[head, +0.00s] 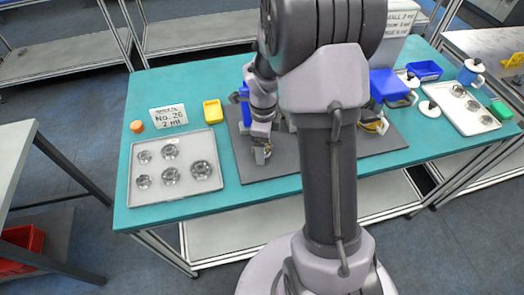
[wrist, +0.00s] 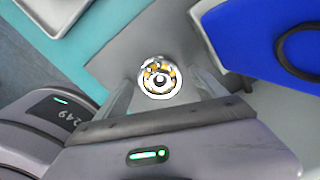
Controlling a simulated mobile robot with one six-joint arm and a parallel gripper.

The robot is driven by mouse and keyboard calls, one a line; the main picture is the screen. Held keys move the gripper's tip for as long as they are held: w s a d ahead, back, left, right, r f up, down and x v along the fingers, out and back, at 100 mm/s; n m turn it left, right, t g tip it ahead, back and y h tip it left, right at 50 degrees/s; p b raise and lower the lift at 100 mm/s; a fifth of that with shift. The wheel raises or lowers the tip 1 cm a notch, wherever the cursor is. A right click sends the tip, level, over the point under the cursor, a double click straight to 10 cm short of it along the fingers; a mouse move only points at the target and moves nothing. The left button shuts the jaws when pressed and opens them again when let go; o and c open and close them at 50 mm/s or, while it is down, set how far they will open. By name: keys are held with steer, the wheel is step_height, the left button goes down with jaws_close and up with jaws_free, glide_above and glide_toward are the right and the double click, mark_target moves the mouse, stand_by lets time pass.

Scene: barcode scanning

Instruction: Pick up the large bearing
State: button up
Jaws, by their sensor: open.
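A round metal bearing (wrist: 159,80) with yellow-orange parts inside its ring shows in the wrist view, over the dark grey mat (wrist: 125,50). My gripper (wrist: 163,88) has its jaws apart, one finger on each side of the bearing. I cannot tell if either finger touches it. In the head view my gripper (head: 261,154) points down low over the left part of the mat (head: 230,165). Something pale and round (head: 262,155) shows at its fingertips, mostly hidden.
A tray (head: 135,185) with several metal round parts lies left of the mat. A sign (head: 168,116), a yellow box (head: 212,111) and an orange cylinder (head: 136,126) are behind it. A blue item (wrist: 265,40) is close on the right. Another tray (head: 445,95) stands far right.

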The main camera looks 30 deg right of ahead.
steer(key=shift+r, duration=0.1)
steer(key=c, duration=1.8)
